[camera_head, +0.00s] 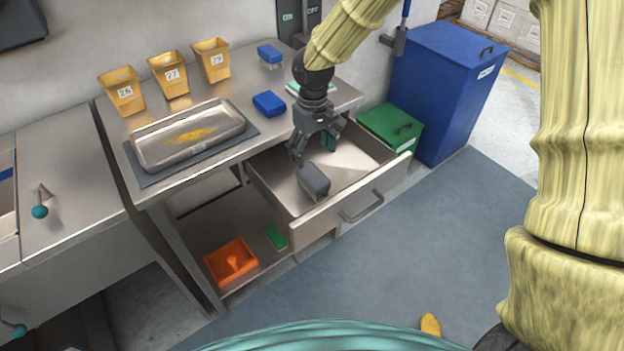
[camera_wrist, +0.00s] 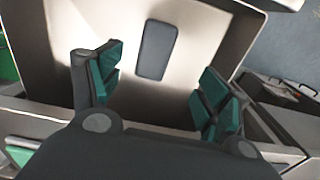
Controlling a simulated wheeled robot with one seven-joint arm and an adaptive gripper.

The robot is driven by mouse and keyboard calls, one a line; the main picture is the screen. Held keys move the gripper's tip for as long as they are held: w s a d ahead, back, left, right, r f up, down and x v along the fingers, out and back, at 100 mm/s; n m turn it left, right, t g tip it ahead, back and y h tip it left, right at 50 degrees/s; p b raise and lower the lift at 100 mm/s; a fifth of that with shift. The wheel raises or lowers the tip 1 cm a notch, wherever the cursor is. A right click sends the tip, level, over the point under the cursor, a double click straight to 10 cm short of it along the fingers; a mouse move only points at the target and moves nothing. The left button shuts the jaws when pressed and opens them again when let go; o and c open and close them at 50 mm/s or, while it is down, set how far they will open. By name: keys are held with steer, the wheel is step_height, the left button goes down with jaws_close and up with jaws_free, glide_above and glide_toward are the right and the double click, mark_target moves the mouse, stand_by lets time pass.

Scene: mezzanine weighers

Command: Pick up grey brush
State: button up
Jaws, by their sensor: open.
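The grey brush (camera_head: 313,181) lies in the open drawer (camera_head: 357,157), near its front panel. In the wrist view the brush (camera_wrist: 156,50) shows as a dark grey block on the drawer's pale floor, ahead of the fingers and between their lines. My gripper (camera_head: 316,150) reaches down over the drawer from the back, its fingers spread. In the wrist view my gripper (camera_wrist: 155,92) has its two green-padded fingers wide apart with nothing between them. The gripper looks apart from the brush; the exact height above it is hard to tell.
The drawer's front panel (camera_head: 345,200) and side walls surround the brush. On the counter are a steel tray (camera_head: 157,152), yellow bins (camera_head: 170,75) and a blue brush (camera_head: 269,103). Below are an orange container (camera_head: 230,262) and green block (camera_head: 276,236). Green (camera_head: 391,127) and blue (camera_head: 440,85) bins stand right.

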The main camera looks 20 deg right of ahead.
mark_target(313, 174)
steer(key=shift+w+f, duration=0.25)
steer(key=shift+w, duration=0.05)
steer(key=shift+f, duration=0.15)
steer(key=shift+s+d+f+p, duration=0.1)
steer(key=shift+f+p, duration=0.1)
steer(key=shift+f, duration=1.05)
steer(key=shift+d+f+p, duration=0.1)
steer(key=shift+f+p, duration=0.05)
steer(key=shift+f, duration=1.05)
steer(key=shift+w+f+p, duration=0.15)
steer(key=shift+f+p, duration=0.2)
steer(key=shift+f, duration=0.95)
steer(key=shift+w+f+p, duration=0.15)
steer(key=shift+f+p, duration=0.15)
steer(key=shift+f, duration=0.95)
steer(key=c, duration=1.2)
